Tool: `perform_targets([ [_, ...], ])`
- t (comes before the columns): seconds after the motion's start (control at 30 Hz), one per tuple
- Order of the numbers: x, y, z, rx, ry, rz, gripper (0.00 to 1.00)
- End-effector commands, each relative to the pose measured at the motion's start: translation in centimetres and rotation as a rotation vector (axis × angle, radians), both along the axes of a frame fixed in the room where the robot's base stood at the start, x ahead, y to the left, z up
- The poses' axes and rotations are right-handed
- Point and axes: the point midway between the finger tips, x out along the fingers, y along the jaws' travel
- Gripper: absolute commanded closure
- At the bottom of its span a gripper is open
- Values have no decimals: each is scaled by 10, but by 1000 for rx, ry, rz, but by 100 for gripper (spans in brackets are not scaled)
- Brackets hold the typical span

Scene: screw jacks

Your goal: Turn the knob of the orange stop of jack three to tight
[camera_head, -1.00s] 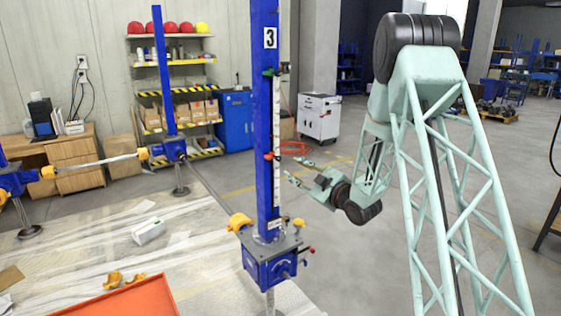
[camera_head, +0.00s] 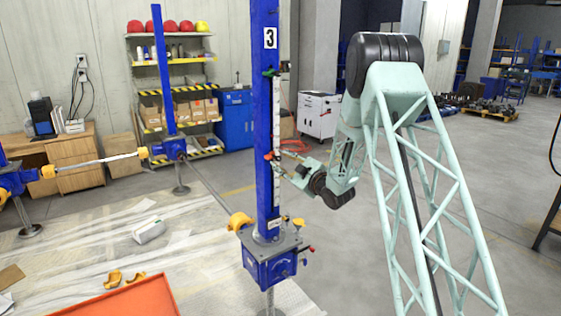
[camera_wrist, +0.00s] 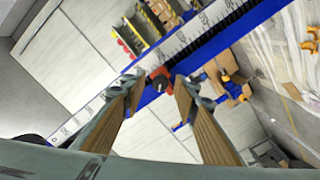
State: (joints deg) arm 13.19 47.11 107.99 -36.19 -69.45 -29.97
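Jack three is the blue column (camera_head: 266,110) marked with a 3, standing on a blue gearbox (camera_head: 270,264). Its orange stop (camera_head: 268,156) sits partway up the column, beside the white scale. My gripper (camera_head: 287,166) is at the stop's height, just right of the column. In the wrist view the orange stop (camera_wrist: 160,73) with a dark part shows just beyond and between the tips of my gripper (camera_wrist: 158,86). The fingers are apart with a gap between them. I cannot tell whether they touch the knob. Which way the knob is turned is not clear.
A green stop (camera_head: 269,72) sits higher on the same column. An orange tray (camera_head: 130,300) lies at the front left. A second blue column (camera_head: 162,75) stands behind at left. The floor right of the jack is open.

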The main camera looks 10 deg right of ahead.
Motion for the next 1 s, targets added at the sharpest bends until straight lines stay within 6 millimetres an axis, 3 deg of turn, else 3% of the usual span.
perform_targets([
  [0.3,1,0,0,0,0,0,73],
  [0.57,1,0,0,0,0,0,97],
  [1.0,1,0,-1,41,15,0,97],
])
